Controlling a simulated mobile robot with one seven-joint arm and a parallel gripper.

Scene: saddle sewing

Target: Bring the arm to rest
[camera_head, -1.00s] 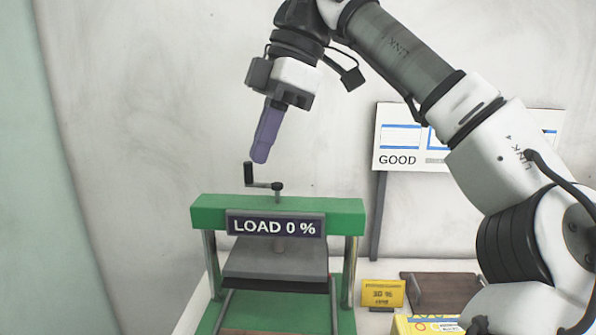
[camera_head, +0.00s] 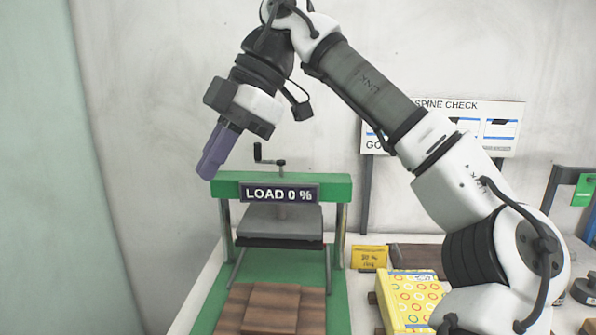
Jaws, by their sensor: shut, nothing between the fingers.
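My gripper (camera_head: 212,160) hangs in the air at the upper left, its purple fingers together and empty, pointing down and slightly left. The fingertips show in front of the left end of the green press beam in the picture; how far apart they are in depth I cannot tell. My arm rises from the lower right, bends at the top and comes down to the gripper. The green press (camera_head: 335,188) carries a sign reading LOAD 0 % (camera_head: 280,194), with a black crank (camera_head: 268,160) on top and a grey plate (camera_head: 282,222) beneath.
Brown ridged pieces (camera_head: 270,308) lie on the green base before the press. A yellow card (camera_head: 369,257), a yellow patterned box (camera_head: 410,300) and a dark brown block (camera_head: 418,257) stand to the right. A SPINE CHECK board (camera_head: 500,112) is behind my arm. The left wall side is clear.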

